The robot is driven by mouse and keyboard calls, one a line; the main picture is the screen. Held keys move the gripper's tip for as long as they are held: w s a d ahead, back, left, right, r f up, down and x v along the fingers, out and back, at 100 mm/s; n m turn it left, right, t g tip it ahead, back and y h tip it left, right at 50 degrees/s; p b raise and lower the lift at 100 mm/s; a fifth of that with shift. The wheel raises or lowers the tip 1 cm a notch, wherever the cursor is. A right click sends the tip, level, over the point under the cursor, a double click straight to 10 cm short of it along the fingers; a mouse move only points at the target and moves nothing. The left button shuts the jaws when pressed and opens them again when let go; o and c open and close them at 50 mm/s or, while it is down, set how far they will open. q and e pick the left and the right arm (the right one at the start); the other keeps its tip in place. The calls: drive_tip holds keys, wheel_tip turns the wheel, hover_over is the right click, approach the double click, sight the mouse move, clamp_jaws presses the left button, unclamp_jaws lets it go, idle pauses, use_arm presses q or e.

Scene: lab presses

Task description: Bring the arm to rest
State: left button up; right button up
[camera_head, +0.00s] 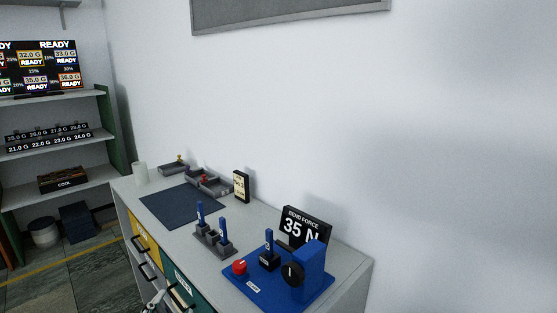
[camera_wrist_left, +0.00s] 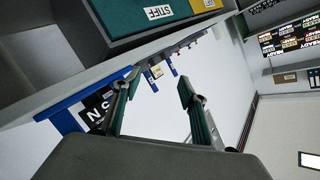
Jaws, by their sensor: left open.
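My left gripper (camera_wrist_left: 158,86) is open in the left wrist view, with its two fingers apart and nothing between them. In the head view a small part of it (camera_head: 154,301) shows at the bottom edge, in front of the cabinet drawers and below the worktop. The rest of the left arm is out of the picture there. My right gripper is in neither view.
A grey worktop (camera_head: 222,264) carries a blue press (camera_head: 311,270), a "35 N" display (camera_head: 304,229), a rack with blue-handled pieces (camera_head: 213,244), a dark mat (camera_head: 181,207) and small trays. Drawers with handles face the gripper. Shelves (camera_head: 57,143) stand at the left.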

use_arm(q)
drive_tip(key=s+a+f+g+y, duration=0.2)
drive_tip(key=s+a+f+g, duration=0.2)
drive_tip(key=s+a+f, duration=0.5)
drive_tip(key=s+a+f+g+y, duration=0.1)
drive_tip(key=s+a+f+g, duration=0.3)
drive_tip(key=s+f, duration=0.45)
drive_tip(key=d+f+n+t+h, duration=0.3)
drive_tip(key=d+f+h, duration=0.3)
drive_tip(key=d+f, duration=0.6)
drive_tip(key=d, duration=0.3)
drive_tip(key=shift+d+h, duration=0.3)
drive_tip(key=shift+d, duration=0.05)
